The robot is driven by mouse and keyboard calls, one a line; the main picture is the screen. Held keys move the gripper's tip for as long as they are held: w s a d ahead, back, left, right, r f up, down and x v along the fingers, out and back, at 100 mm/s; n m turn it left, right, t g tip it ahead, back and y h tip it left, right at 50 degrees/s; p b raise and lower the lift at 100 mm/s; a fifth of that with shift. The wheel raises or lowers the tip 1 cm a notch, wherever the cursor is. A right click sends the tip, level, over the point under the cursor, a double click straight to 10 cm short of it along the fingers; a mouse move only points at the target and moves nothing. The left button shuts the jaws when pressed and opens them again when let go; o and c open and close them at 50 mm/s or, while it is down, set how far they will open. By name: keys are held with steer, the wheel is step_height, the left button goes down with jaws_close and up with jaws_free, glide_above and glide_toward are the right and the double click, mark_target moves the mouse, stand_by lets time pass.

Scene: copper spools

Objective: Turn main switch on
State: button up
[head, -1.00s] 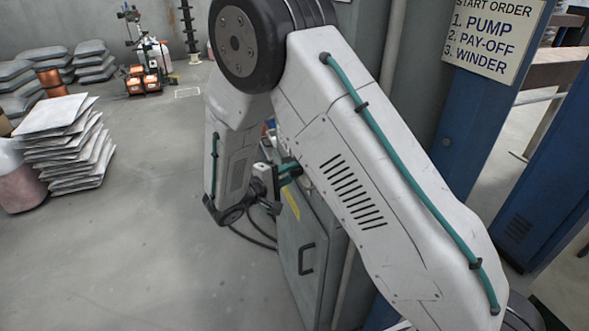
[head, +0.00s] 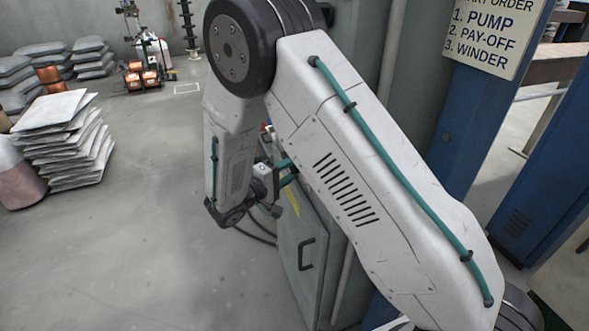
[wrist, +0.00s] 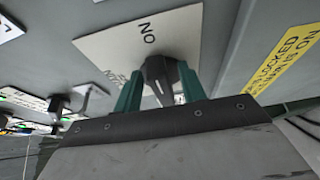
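The main switch is a black rotary knob (wrist: 160,78) with a white line, on a pale plate (wrist: 95,42) lettered ON, which reads upside down in the wrist view. More lettering on the plate is partly hidden by a finger. My gripper (wrist: 162,92) has its two teal fingers on either side of the knob, apparently touching it. In the head view my gripper (head: 288,172) is at the upper part of the grey cabinet (head: 301,250), mostly behind my arm; the knob is hidden there.
A yellow label (wrist: 283,52) is beside the plate. Other switches and labels (wrist: 60,104) are at the wrist view's left. A START ORDER sign (head: 493,32) hangs on a blue post (head: 468,120).

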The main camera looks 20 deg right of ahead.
steer(key=v, duration=0.7)
steer(key=shift+s+a, duration=0.15)
steer(key=shift+a, duration=0.2)
steer(key=shift+s+d, duration=0.1)
